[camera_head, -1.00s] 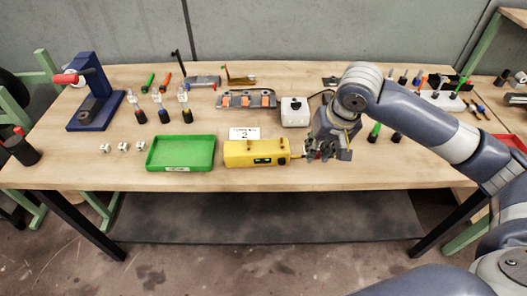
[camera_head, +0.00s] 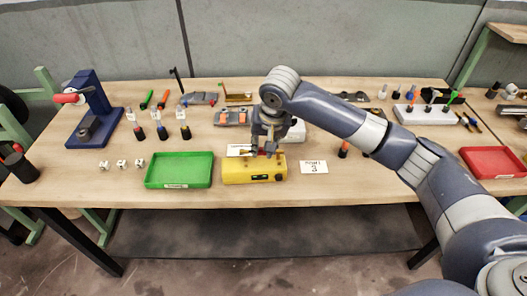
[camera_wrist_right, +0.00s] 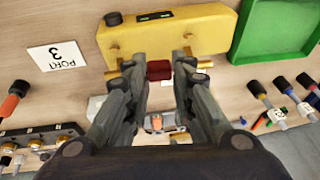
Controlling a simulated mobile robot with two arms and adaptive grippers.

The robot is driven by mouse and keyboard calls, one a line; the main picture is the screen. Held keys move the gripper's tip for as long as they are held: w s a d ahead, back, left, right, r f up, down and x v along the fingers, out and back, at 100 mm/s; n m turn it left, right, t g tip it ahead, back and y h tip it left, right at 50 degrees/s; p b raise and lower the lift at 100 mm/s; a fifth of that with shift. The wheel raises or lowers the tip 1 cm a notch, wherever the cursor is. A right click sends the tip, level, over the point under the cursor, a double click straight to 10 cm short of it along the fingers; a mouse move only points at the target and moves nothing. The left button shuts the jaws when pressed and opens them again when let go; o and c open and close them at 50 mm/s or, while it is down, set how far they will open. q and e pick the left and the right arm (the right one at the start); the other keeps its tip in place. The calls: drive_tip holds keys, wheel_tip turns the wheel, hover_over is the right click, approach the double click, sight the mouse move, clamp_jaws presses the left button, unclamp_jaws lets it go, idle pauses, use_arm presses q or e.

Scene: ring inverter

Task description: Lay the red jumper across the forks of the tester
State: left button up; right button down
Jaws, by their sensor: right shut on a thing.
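The yellow tester (camera_head: 236,175) stands near the front edge of the bench; it also shows at the top of the wrist view (camera_wrist_right: 160,37). Small brass parts, which look like its forks, stick out from its near side in the wrist view (camera_wrist_right: 187,51). My right gripper (camera_head: 266,151) is over the tester's back edge, pointing down. It is shut on the red jumper (camera_wrist_right: 158,70), whose brass ends stick out on both sides. The jumper lies roughly parallel to the tester's long side. I cannot tell whether it touches the forks. My left gripper is not in view.
A green tray (camera_head: 180,170) stands just left of the tester. A card marked 3 (camera_head: 314,167) lies to its right. A grey fixture with orange parts (camera_head: 232,116) and a white box (camera_head: 296,131) are behind. A red tray (camera_head: 492,162) lies far right.

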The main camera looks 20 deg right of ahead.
sight(264, 154)
drive_tip(key=shift+d+f+p, duration=0.1)
drive_tip(key=shift+f+p, duration=0.25)
drive_tip(key=shift+f, duration=1.3)
drive_tip(key=c, duration=1.4)
unclamp_jaws()
drive_tip(key=shift+f, duration=0.2)
drive_tip(key=shift+o, duration=0.2)
drive_tip(key=shift+r, duration=0.25)
drive_tip(key=b+v, duration=0.1)
drive_tip(key=v, duration=1.1)
drive_tip(key=shift+f, duration=0.1)
